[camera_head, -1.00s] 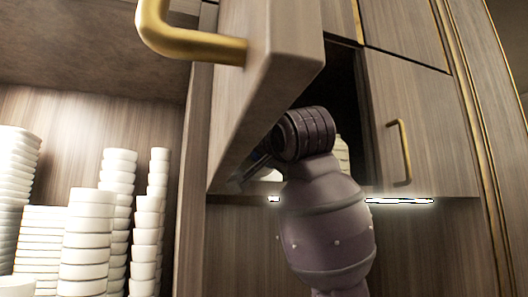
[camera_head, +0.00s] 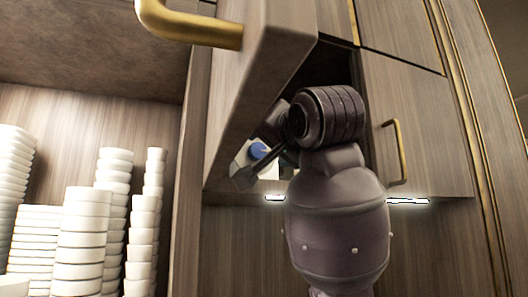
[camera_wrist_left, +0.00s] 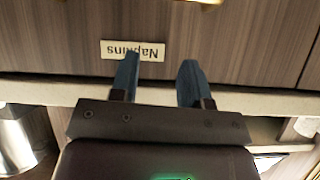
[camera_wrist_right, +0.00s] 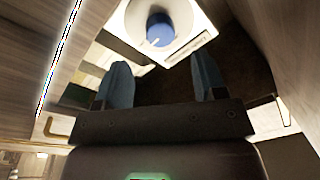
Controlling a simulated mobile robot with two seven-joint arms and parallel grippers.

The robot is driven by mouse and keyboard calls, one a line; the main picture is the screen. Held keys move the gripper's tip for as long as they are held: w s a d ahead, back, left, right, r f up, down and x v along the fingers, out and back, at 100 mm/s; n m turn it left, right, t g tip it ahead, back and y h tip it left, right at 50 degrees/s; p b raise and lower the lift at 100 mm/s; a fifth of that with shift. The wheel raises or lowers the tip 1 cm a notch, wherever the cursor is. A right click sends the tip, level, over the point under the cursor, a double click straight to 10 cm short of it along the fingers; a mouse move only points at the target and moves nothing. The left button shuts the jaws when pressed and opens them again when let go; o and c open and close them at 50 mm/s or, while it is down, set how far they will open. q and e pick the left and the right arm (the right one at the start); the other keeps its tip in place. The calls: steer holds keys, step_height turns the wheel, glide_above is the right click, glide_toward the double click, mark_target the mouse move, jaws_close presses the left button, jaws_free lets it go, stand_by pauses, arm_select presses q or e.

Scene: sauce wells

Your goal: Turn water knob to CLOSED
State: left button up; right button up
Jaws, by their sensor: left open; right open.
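The water knob is a blue knob (camera_head: 258,150) on a white unit (camera_head: 242,158) inside the open cabinet, partly hidden by the door and my right arm in the head view. In the right wrist view the blue knob (camera_wrist_right: 159,28) sits in a round white dial, with a small pale mark at its lower edge. My right gripper (camera_wrist_right: 158,85) is open and empty, its fingers below the knob in that view and apart from it. My left gripper (camera_wrist_left: 157,75) is open and empty, in front of a wooden drawer front with a Napkins label (camera_wrist_left: 132,50).
An open cabinet door (camera_head: 235,95) with a brass handle (camera_head: 185,28) hangs close on the left. A closed door (camera_head: 425,130) with a brass handle (camera_head: 400,155) is on the right. Stacks of white dishes (camera_head: 85,230) stand on the left.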

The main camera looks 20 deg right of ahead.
steer(key=s, duration=0.4)
steer(key=shift+s+d+f, duration=0.1)
steer(key=shift+s+f, duration=0.15)
stand_by(0.4)
